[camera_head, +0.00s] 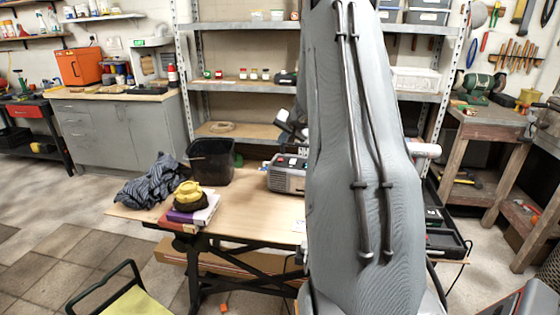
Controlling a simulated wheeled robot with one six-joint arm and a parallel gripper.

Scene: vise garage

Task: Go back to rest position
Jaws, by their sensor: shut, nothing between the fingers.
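My large grey arm link (360,170), with two dark cables along it, stands upright in front of the camera and fills the right middle of the picture. It covers part of the work table and the shelf behind. Small dark and pale parts (288,131) stick out at its left edge, above the table. I cannot tell whether they belong to my gripper. No fingertips can be made out.
The work table (262,218) holds a black bin (211,160), striped cloth (158,180), a yellow item (188,194) on books (192,216) and a grey device (287,178). Floor at left (50,245) is clear.

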